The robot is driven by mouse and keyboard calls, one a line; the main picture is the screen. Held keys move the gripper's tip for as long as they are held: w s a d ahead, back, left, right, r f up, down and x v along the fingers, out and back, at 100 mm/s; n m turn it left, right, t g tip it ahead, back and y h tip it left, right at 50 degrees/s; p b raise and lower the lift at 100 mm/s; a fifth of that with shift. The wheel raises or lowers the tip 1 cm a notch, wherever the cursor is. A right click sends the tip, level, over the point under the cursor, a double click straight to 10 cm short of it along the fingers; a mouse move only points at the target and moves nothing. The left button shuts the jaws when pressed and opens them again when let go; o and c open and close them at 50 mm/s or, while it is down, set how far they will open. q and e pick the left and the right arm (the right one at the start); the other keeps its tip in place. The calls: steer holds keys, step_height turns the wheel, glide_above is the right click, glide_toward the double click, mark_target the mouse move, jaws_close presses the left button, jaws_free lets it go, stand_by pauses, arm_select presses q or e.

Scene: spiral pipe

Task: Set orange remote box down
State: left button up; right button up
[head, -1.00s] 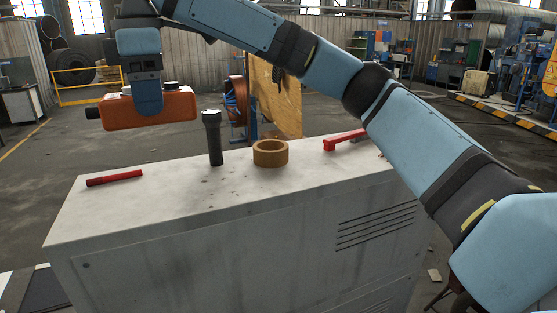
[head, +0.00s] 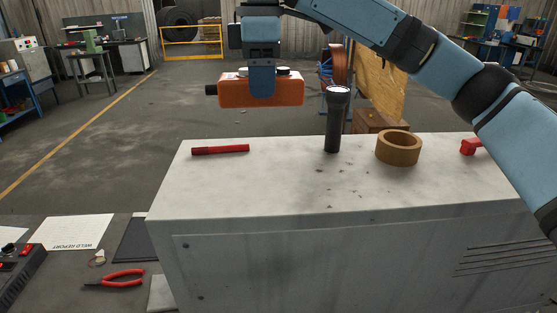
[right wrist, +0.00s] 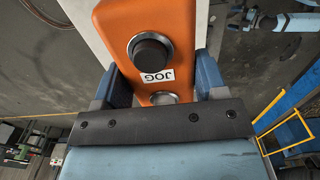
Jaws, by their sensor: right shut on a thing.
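The orange remote box (head: 235,92) is held in the air above and behind the far left part of the grey cabinet's top (head: 270,185). My right gripper (head: 262,88) is shut on it from above. In the right wrist view the orange box (right wrist: 182,22) sits between the two blue fingers (right wrist: 165,85), with a black knob and a JOG label on its face. The box is apart from the cabinet top.
On the cabinet top are a red marker-like stick (head: 220,149), an upright black flashlight (head: 333,120), a tape roll (head: 398,148) and a red object (head: 471,146). A lower bench at left holds red pliers (head: 115,279) and a weld report sheet (head: 72,232). The cabinet's front left top is clear.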

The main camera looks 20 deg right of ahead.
steer(key=f, duration=1.2)
steer(key=shift+w+f+p, duration=0.2)
steer(key=shift+f+p, duration=0.1)
steer(key=shift+f, duration=0.05)
step_height(320, 180, down, 3)
steer(key=shift+d+f+p, duration=0.1)
steer(key=shift+f+p, duration=0.05)
steer(key=shift+p, duration=0.15)
steer(key=shift+f, duration=0.25)
arm_select(q)
steer(key=shift+r, duration=0.55)
